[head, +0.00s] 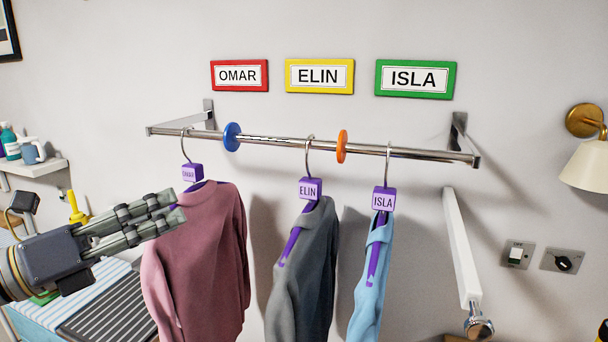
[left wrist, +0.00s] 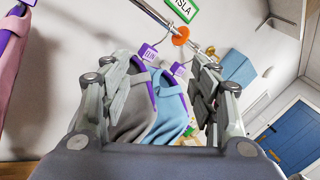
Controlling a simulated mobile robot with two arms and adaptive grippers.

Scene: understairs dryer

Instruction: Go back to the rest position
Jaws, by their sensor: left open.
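My left gripper (head: 180,208) is open and empty, coming in from the left in front of the left shoulder of the pink sweater (head: 205,260). The sweater hangs from the chrome rail (head: 270,142) on a purple hanger tagged OMAR. A grey garment (head: 308,265) hangs on the ELIN hanger and a light blue one (head: 371,290) on the ISLA hanger. In the left wrist view, the fingers (left wrist: 160,100) stand apart, with the grey garment (left wrist: 130,115) and the blue garment (left wrist: 172,110) seen between them, beyond the tips. My right gripper is not seen.
A blue disc (head: 231,137) and an orange disc (head: 342,146) sit on the rail. Red, yellow and green name signs are on the wall above. A white bar (head: 460,245) and a lamp (head: 588,160) are at the right. A shelf with bottles (head: 35,167) is at the left.

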